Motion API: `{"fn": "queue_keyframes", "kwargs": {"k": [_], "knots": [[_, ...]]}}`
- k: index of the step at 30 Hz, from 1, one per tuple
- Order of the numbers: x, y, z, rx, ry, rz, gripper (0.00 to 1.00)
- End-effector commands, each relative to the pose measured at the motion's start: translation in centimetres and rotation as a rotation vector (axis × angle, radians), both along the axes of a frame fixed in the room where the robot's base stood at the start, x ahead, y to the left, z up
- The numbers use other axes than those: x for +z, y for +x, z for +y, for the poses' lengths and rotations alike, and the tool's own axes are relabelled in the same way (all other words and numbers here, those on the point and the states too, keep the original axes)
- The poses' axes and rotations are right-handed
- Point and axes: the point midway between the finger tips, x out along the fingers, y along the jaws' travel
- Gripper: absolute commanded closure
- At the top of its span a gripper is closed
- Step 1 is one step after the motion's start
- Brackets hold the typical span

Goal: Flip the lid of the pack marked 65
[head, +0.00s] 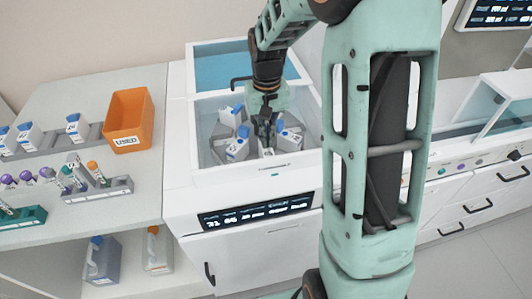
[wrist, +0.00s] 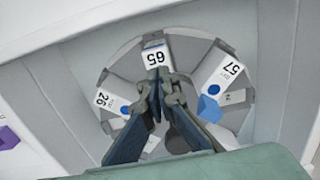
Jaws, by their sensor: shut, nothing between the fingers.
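The pack marked 65 (wrist: 155,54) shows its white numbered end at the top of a round carousel in the wrist view. Its lid is hidden behind my gripper (wrist: 160,92), so I cannot tell whether it is open. My gripper is shut and empty, with its fingertips over or just before that pack; contact cannot be made out. In the head view my gripper (head: 267,136) points down into the open well among white packs with blue caps. The numbers there are too small to read.
The pack marked 57 (wrist: 226,72) is to the right and the pack marked 26 (wrist: 112,102) to the left, both close to my gripper. The well's white rim (head: 270,172) surrounds the carousel. An orange bin (head: 128,115) stands on the left bench.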

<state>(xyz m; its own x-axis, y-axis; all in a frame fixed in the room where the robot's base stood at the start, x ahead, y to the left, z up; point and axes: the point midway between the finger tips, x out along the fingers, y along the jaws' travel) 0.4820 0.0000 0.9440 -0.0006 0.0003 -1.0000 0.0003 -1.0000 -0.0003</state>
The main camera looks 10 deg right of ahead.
Motion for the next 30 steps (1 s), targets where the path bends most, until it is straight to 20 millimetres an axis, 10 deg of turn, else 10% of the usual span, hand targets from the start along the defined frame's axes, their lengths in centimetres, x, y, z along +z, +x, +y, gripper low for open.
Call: {"fn": "queue_keyframes", "kwargs": {"k": [30], "knots": [[0.6,1.6,0.0,0.000,0.000,-0.001,1.00]]}}
